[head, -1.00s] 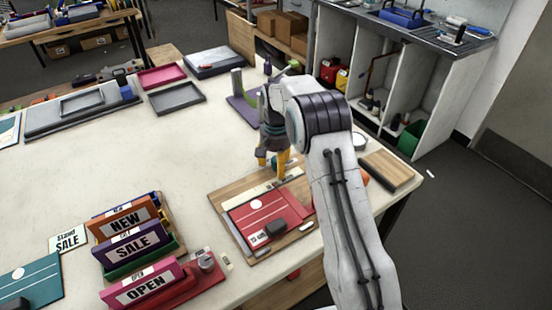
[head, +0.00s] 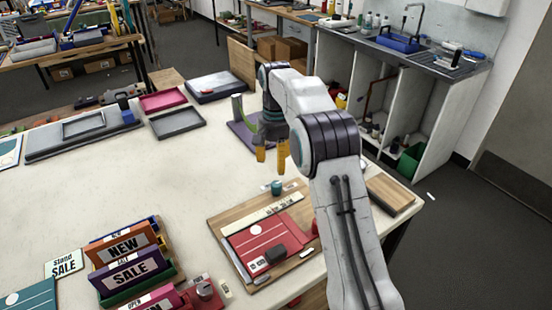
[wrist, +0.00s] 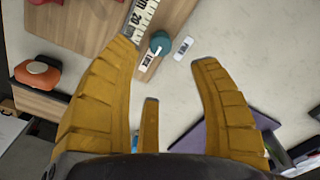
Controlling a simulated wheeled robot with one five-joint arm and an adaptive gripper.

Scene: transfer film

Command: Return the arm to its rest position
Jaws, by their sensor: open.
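My gripper (head: 271,156) is raised above the worktable (head: 150,190), fingers pointing down. In the wrist view my gripper (wrist: 166,62) has its yellow fingers spread, with nothing between them. A small teal round-topped object (head: 277,187) stands below and apart from the fingers, by the far edge of a wooden board (head: 226,222). The teal object also shows in the wrist view (wrist: 160,42), at the end of a pale ruler (wrist: 141,20). My arm is bent at the elbow and reaches out over the table.
A red sheet (head: 265,240) with a dark block lies on the board. Colourful sign holders (head: 135,265) stand at front left. A purple stand (head: 244,134) is close behind my gripper, and a wooden block (head: 390,194) lies right of my arm. The table's middle left is clear.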

